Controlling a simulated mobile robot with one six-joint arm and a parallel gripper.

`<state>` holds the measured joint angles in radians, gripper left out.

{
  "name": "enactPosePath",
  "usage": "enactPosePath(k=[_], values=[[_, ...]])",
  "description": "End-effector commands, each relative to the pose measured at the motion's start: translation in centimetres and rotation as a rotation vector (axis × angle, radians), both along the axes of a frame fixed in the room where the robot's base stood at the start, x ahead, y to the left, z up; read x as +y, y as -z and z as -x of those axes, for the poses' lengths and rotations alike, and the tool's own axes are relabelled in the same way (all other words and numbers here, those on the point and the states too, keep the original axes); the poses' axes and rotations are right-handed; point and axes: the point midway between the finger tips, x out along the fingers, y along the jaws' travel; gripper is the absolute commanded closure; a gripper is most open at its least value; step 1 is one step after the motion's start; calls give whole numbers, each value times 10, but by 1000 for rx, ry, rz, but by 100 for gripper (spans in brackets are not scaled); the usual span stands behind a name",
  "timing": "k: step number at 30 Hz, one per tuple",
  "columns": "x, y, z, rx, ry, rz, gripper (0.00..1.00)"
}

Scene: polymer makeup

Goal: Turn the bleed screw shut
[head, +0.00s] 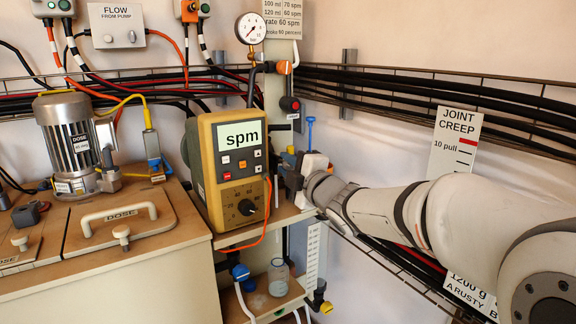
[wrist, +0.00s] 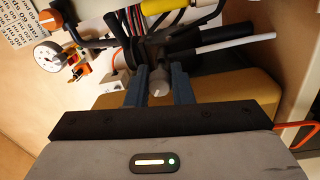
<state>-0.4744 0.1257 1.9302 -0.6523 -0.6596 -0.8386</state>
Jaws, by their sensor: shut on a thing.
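In the wrist view my gripper (wrist: 158,88) has its two blue-grey fingers closed on either side of a small grey round-ended knob, which I take for the bleed screw (wrist: 158,89). Dark fittings lie behind it. In the head view my gripper (head: 291,170) is at the right side of the yellow dosing pump (head: 205,150), whose display reads "spm". The bleed screw cannot be made out in the head view. How far the screw is turned cannot be told.
A pressure gauge (head: 250,28) and an orange-handled valve (head: 283,67) stand above the pump. A blue T-shaped handle (head: 310,130) rises beside my gripper. Black cables (head: 430,95) run along the right wall. A clear jar (head: 278,277) stands on the lower shelf.

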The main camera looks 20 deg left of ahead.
Motion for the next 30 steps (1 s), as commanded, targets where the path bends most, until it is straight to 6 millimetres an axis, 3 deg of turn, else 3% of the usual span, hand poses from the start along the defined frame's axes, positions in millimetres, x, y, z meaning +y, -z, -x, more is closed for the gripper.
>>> enactPosePath(k=[30], values=[[1, -1, 1, 652, -1, -555, 100]])
